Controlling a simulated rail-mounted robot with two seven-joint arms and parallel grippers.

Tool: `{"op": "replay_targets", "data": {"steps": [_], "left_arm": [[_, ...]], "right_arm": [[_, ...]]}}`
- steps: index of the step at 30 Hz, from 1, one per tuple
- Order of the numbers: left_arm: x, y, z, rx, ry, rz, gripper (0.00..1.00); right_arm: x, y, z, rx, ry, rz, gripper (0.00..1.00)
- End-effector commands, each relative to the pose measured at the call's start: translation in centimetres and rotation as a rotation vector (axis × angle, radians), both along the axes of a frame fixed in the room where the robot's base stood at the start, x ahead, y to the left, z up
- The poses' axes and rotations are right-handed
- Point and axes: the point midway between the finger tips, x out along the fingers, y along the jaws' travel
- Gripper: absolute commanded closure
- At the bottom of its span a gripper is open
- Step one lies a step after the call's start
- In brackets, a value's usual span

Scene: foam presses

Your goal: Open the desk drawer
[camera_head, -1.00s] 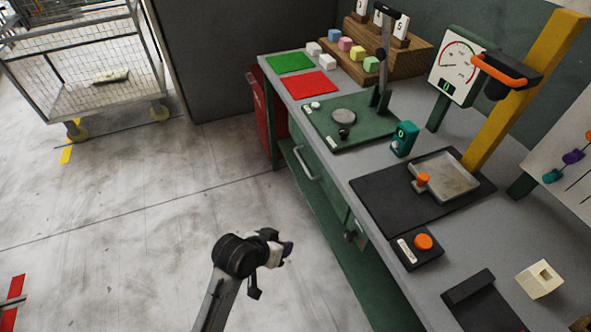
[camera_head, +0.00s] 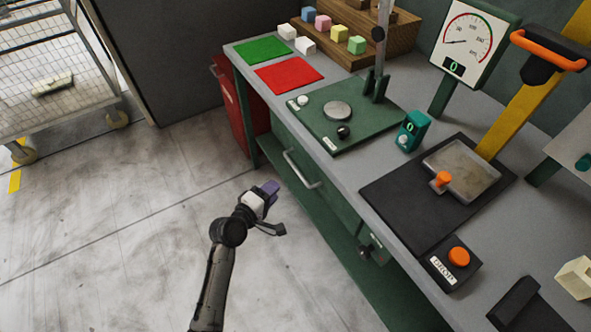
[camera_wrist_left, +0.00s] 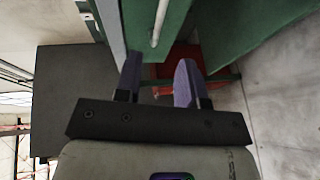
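The desk drawer (camera_head: 323,176) is a green front under the grey desk top, with a pale horizontal bar handle (camera_head: 301,171). It looks shut, flush with the desk side. My left gripper (camera_head: 268,188) is in front of the drawer over the floor, to the left of the handle and apart from it. In the left wrist view, its two purple fingers (camera_wrist_left: 158,70) stand apart with nothing between them. The handle (camera_wrist_left: 160,22) shows there beyond the fingertips. My right gripper is not in view.
The desk top holds a green press plate (camera_head: 370,133), a black mat (camera_head: 400,205) with a metal tray, and a drop button box (camera_head: 450,265). A red bin (camera_head: 238,100) stands at the desk's far end. A lower green shelf edge (camera_head: 340,265) runs below the drawer.

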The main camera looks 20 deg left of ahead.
Motion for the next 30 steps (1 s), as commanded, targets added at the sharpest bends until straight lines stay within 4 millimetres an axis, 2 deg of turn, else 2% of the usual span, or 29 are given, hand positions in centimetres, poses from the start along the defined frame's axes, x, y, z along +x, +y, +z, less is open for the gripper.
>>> {"op": "replay_targets", "data": {"steps": [9, 15, 21, 30], "left_arm": [[5.7, -1.6, -1.4, 0.0, -0.001, -0.002, 0.64], [8.7, -2.4, -2.0, 0.003, -0.001, -0.003, 0.64], [10.6, -3.0, -2.3, 0.003, -0.001, -0.003, 0.64], [11.5, -3.2, -2.3, 0.004, 0.0, -0.002, 0.64]], "right_arm": [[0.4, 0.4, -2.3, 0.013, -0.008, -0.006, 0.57], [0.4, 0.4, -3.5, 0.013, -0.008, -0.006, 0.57], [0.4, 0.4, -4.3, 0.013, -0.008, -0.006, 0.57], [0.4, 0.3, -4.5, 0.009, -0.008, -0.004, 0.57]]}}
